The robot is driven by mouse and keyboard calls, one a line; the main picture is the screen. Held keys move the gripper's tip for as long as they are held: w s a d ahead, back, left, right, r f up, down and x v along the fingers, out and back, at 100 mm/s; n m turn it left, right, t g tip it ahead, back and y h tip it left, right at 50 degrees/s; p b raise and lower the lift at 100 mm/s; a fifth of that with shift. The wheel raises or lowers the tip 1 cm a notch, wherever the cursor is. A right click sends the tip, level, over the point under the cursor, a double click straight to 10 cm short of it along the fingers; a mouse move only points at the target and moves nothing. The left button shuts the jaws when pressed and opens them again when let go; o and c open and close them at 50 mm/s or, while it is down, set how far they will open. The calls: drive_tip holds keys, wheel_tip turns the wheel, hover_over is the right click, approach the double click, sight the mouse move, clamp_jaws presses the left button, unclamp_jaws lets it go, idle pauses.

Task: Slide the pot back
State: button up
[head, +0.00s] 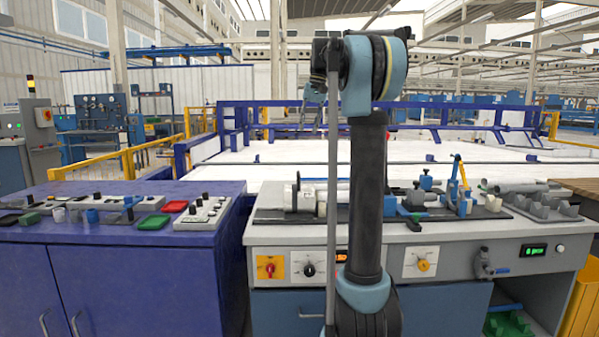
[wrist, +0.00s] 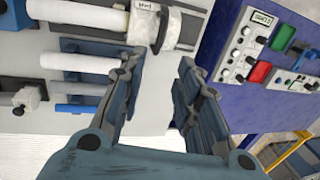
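I cannot tell for sure which thing is the pot. A short white round body with a dark band and a small label (wrist: 178,27) sits on the grey bench near the top of the wrist view; in the head view a white round piece (head: 302,196) stands at the bench's left end. My gripper (wrist: 160,70) is open, with a clear gap between its fingers and nothing held. Its fingertips lie below the round body in the wrist view. White pipes (wrist: 90,62) lie left of the gripper on blue holders. My arm hides part of the bench in the head view.
The grey bench (head: 420,238) carries blue fixtures (head: 462,200) and grey pipes on a rack (head: 535,195) at right. A purple cabinet (head: 130,260) with control boxes (head: 205,212) stands at left. A blue railing (head: 400,130) is behind. A narrow gap separates bench and cabinet.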

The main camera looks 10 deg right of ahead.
drive_tip(key=a+f, duration=0.1)
drive_tip(key=f, duration=0.4)
drive_tip(key=a+f, duration=0.1)
drive_tip(key=f, duration=0.5)
drive_tip(key=a+f, duration=0.1)
drive_tip(key=f, duration=0.5)
drive_tip(key=shift+w+a, duration=0.1)
drive_tip(key=shift+a, duration=0.05)
drive_tip(key=shift+r, duration=0.1)
clamp_jaws()
